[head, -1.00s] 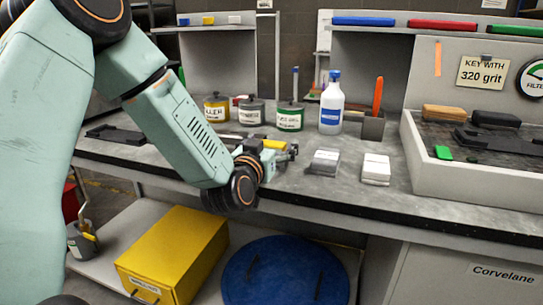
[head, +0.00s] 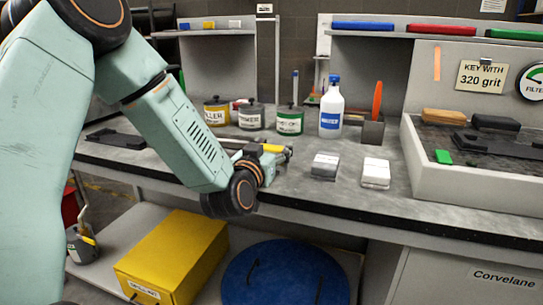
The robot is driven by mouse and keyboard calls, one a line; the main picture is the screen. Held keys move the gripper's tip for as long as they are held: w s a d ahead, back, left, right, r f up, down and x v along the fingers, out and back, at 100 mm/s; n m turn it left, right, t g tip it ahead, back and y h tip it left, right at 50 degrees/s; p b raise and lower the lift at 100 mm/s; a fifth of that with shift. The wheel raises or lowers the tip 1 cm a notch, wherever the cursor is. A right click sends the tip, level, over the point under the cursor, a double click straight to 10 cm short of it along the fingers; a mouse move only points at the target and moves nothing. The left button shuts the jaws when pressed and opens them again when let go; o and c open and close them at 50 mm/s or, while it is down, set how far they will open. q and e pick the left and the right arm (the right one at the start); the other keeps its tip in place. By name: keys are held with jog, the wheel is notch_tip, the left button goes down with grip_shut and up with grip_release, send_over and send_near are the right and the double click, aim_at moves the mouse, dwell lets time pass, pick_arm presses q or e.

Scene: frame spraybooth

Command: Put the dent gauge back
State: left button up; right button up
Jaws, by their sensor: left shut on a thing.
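My left gripper (head: 278,160) is just above the front part of the grey bench top, shut on a slim dark tool with a yellow part (head: 272,148), which I take to be the dent gauge. The tool lies roughly level across the jaws, and part of it shows to the left behind the wrist. The fingers and my wrist hide much of it. I cannot tell whether it touches the bench. My right gripper is not in view.
Paint cans (head: 290,119), a white bottle (head: 331,110) and an orange disc on a grey block (head: 373,130) stand behind. Two small blocks (head: 325,165) (head: 376,173) sit to the right. A walled tray (head: 470,178) is at far right. A dark flat piece (head: 117,138) lies at left.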

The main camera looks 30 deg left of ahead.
aim_at(272, 147)
pick_arm(q)
notch_tip(272, 147, up, 10)
jog(key=p, duration=0.4)
